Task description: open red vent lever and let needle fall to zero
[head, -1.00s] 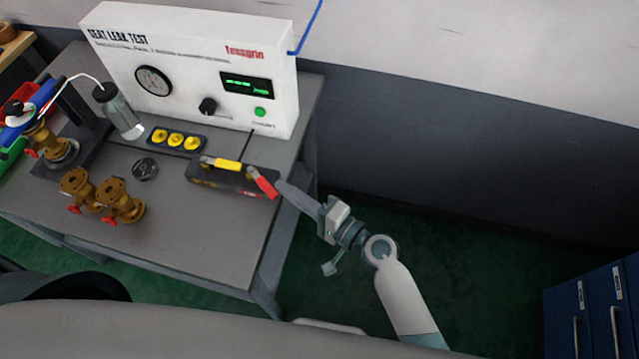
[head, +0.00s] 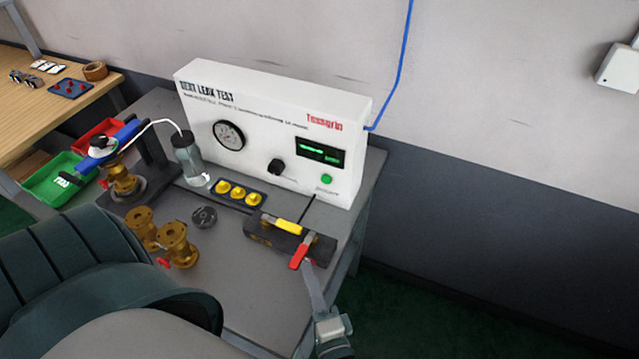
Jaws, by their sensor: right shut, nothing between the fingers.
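The red vent lever (head: 300,251) sits on the right part of a dark valve block (head: 262,233) at the bench's front right. It sticks out over the block's front edge, pointing down and slightly left. A yellow lever (head: 288,227) lies along the block beside it. My right gripper (head: 311,278) is shut and empty, its fingertips just right of the red lever's end; I cannot tell whether they touch. The round dial gauge (head: 229,135) is on the white seat leak test panel (head: 265,100); its needle is too small to read. My left gripper is not in view.
A black knob (head: 277,167), green display (head: 320,151) and green button (head: 327,180) are on the panel. Yellow caps (head: 238,193), a glass bottle (head: 190,165) and brass valves (head: 176,246) stand on the bench. The bench front between valves and block is clear.

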